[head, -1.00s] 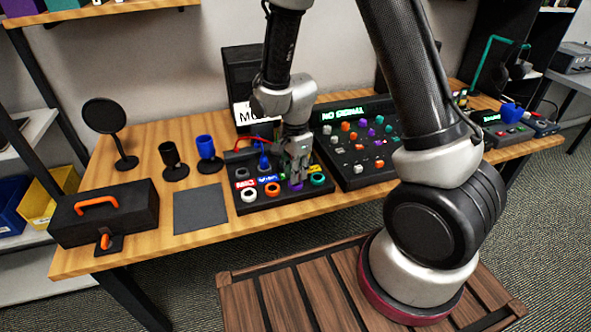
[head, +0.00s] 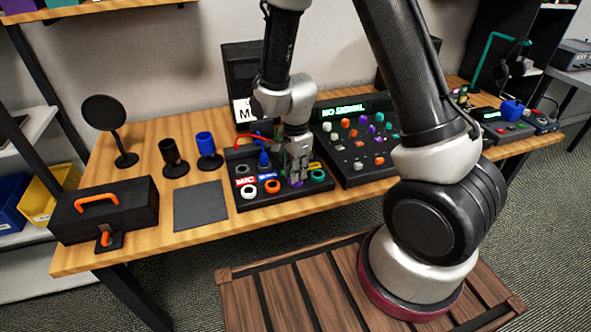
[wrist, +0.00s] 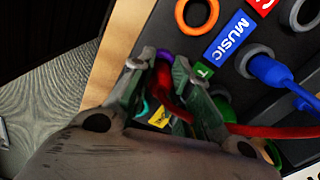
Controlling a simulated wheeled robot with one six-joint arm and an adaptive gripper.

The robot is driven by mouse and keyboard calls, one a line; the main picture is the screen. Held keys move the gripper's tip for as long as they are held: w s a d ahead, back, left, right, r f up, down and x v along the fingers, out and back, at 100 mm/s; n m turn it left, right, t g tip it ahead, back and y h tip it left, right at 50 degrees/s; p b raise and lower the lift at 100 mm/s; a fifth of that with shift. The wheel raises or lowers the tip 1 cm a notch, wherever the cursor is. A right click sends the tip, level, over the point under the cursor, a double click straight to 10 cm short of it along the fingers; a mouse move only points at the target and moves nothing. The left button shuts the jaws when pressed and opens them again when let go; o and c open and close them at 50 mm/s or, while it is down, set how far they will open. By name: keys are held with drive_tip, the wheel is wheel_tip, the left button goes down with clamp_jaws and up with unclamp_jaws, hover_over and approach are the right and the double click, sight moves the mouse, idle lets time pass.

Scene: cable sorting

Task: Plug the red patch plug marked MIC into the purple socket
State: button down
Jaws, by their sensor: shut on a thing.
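My gripper (head: 299,172) is over the front right of the black patch panel (head: 245,205), pointing down. It is shut on the red plug, which shows between the fingers in the wrist view (wrist: 163,84). A red cable (wrist: 262,130) trails from it to the right. The purple socket (head: 295,184) is right at the fingertips; its ring also shows just beyond them in the wrist view (wrist: 165,55). The fingers hide the plug's tip, so I cannot tell whether it is inside the ring. The red MIC label (head: 245,182) lies by the white socket (head: 248,192).
A blue plug (wrist: 270,70) stands in the panel near the blue MUSIC label (wrist: 230,35). An orange socket (head: 272,186) and a teal socket (head: 317,176) flank the purple one. A mixer (head: 360,180) is close on the right. A grey mat (head: 201,206) lies left.

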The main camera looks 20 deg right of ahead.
drive_tip(key=c, duration=0.8)
unclamp_jaws()
drive_tip(key=shift+r, duration=3.55)
